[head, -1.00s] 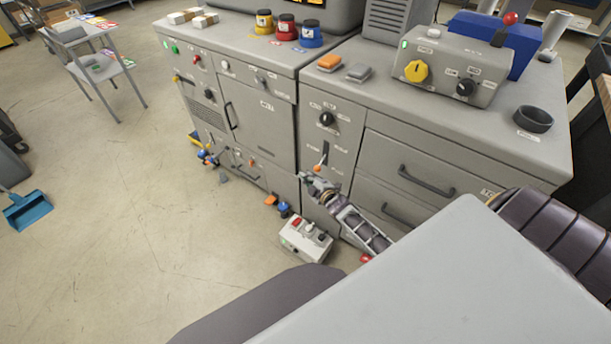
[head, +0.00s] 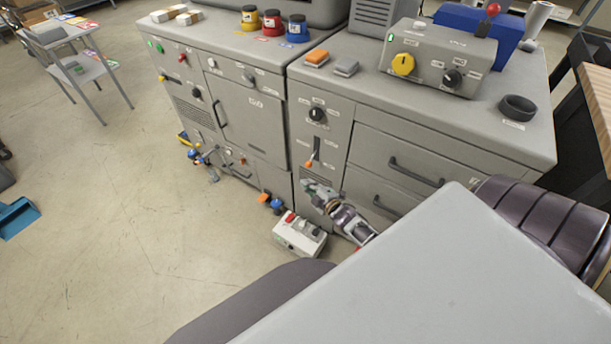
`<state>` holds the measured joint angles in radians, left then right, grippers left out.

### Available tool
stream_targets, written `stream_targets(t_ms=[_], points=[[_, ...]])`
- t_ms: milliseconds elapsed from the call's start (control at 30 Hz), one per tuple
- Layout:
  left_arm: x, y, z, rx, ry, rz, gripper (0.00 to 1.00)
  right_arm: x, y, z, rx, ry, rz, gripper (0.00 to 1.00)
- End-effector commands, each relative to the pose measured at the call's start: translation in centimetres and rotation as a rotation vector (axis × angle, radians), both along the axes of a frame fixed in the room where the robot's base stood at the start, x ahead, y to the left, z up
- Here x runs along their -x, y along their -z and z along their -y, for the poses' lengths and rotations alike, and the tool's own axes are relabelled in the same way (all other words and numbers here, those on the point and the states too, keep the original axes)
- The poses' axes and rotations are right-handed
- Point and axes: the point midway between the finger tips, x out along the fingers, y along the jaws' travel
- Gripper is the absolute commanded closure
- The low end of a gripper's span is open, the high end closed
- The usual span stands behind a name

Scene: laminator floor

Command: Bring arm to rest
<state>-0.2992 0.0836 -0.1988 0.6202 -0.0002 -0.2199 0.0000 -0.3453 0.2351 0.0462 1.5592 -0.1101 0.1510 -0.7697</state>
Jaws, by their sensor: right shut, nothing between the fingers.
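My right gripper (head: 309,186) is low in front of the grey cabinet (head: 331,178), shut and empty. It is just below the orange-tipped lever (head: 311,157) on the cabinet front. A small gap shows between the gripper and the lever tip in the picture, and nothing is held. The right forearm runs down and right from it, partly hidden behind the grey panel in the foreground. My left gripper is not in view.
A white control box (head: 300,235) stands on the floor just below the right gripper. Drawer handles (head: 416,172) stick out to its right. Above, the cabinet top carries a control box with a yellow knob (head: 403,64) and a dark ring (head: 517,107). Open floor (head: 110,210) lies left.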

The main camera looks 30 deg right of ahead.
Motion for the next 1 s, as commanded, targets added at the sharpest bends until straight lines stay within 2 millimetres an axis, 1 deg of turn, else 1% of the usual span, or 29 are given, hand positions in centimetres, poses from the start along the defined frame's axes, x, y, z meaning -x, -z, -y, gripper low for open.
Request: stream_targets(t_ms=[200,833,1000], points=[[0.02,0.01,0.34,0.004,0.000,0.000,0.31,0.72,-0.07,0.01,0.000,0.000,0.000,1.00],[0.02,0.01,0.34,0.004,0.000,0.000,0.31,0.74,-0.09,-0.01,-0.003,0.001,0.000,1.00],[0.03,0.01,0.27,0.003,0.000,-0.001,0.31,0.75,-0.05,0.01,-0.049,0.011,-0.002,1.00]])
